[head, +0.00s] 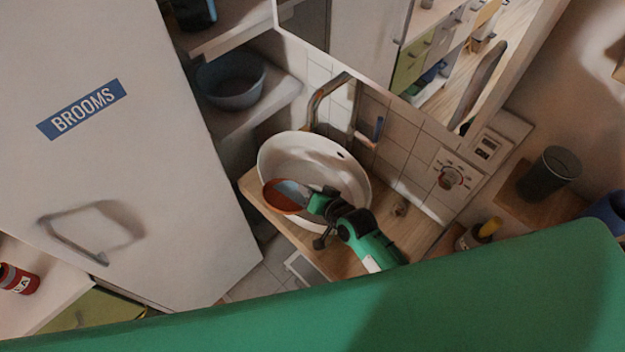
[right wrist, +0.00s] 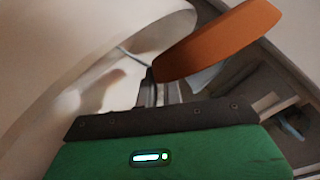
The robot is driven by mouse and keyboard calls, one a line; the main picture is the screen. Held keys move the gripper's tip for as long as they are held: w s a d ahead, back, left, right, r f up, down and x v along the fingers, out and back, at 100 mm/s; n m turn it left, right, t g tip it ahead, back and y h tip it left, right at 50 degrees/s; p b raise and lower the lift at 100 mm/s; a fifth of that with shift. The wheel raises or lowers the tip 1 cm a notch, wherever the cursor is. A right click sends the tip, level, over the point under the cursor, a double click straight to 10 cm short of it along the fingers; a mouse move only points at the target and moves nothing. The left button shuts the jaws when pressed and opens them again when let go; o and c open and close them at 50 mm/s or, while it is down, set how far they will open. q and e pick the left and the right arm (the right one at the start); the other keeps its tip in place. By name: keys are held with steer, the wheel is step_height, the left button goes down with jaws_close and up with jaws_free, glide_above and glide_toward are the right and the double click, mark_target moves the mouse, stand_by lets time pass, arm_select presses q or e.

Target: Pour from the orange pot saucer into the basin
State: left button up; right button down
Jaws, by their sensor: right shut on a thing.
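The orange pot saucer (head: 281,197) is held in my right gripper (head: 310,200), over the near left rim of the basin. In the right wrist view the saucer (right wrist: 220,40) is tilted, with its side towards the camera, and the right gripper (right wrist: 165,92) is shut on its edge. A greyish patch shows inside the saucer in the head view; I cannot tell what it is. The white round basin (head: 345,180) stands on a wooden counter under the tap. It also fills the left of the right wrist view (right wrist: 50,60). My left gripper is not in view.
A metal tap (head: 318,100) rises behind the basin, with a mirror above. A white cabinet marked BROOMS (head: 110,170) stands at the left. A dark bowl (head: 230,80) sits on a shelf. A dark cup (head: 548,173) and a yellow-topped jar (head: 477,235) stand at the right.

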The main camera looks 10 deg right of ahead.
mark_target(298, 203)
steer(key=shift+w+d+f+m+g+y+b, duration=0.5)
steer(key=shift+w+d+f+m+b, duration=0.6)
steer(key=shift+b, duration=1.2)
steer(key=shift+d+m+g+y+b, duration=0.3)
steer(key=shift+m+g+y+b, duration=0.1)
steer(key=shift+b, duration=0.25)
stand_by(0.7)
steer(key=shift+w+d+m+y+b, duration=0.1)
steer(key=shift+w+m+y+b, duration=0.05)
steer(key=shift+m+y+b, duration=0.4)
stand_by(0.8)
steer(key=s+a+r+n+t+h+p, duration=0.1)
steer(key=n+p, duration=0.1)
steer(key=p, duration=0.1)
steer(key=s+a+r+n+t+h+p, duration=0.1)
steer(key=a+p, duration=0.1)
steer(key=p, duration=0.1)
steer(key=s+a+r+n+t+h+p, duration=0.1)
steer(key=s+a+r+n+p, duration=0.1)
steer(key=p, duration=0.1)
steer(key=shift+r+n+h+p, duration=0.1)
steer(key=shift+n+h+p, duration=0.25)
steer(key=shift+p, duration=0.05)
steer(key=shift+s+a+f, duration=0.15)
steer(key=shift+f, duration=0.1)
steer(key=shift+s+a+n+t+b, duration=0.35)
steer(key=shift+a+n+t, duration=0.15)
steer(key=shift+n, duration=0.2)
